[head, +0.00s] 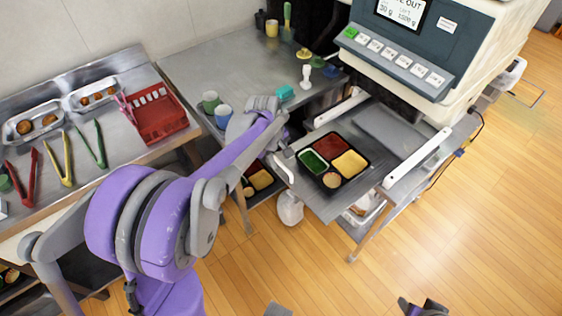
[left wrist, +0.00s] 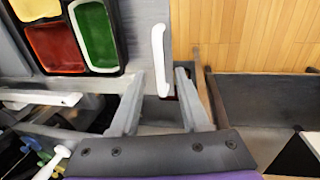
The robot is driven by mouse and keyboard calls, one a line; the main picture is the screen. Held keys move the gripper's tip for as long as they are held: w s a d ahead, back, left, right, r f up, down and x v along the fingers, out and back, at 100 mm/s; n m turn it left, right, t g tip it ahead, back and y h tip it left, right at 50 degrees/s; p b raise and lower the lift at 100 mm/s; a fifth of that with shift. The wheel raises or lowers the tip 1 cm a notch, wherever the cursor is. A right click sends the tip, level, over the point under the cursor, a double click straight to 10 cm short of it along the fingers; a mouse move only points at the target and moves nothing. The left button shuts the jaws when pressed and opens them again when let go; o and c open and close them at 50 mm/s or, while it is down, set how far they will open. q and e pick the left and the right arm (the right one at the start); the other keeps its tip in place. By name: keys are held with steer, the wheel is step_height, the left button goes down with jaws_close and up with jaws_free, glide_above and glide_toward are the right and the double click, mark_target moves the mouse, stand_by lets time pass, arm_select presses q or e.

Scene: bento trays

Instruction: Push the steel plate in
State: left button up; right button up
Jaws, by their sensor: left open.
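The steel plate (head: 335,205) sticks out from under the sealing machine, with a black bento tray (head: 350,178) of red, yellow and green food on it. A white handle (head: 283,168) is at the plate's left edge. My left gripper (head: 286,152) is beside that edge, partly hidden by its own wrist. In the left wrist view the gripper (left wrist: 160,74) is open, with the end of the white handle (left wrist: 160,60) between its fingertips; contact is unclear. The plate (left wrist: 147,15) also shows there. A dark part at the head view's bottom edge may be my right gripper (head: 425,308), cut off.
The machine (head: 440,45) stands above the plate, with white rails (head: 417,157) at the plate's sides. A steel table (head: 215,75) with cups is behind my left arm. A red rack (head: 153,115) and tongs lie on the left counter. Wooden floor in front is open.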

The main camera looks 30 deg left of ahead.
arm_select(q)
steer(key=shift+w+d+f, duration=0.1)
steer(key=shift+w+f, duration=0.1)
steer(key=shift+f, duration=0.8)
jaws_close()
stand_by(0.8)
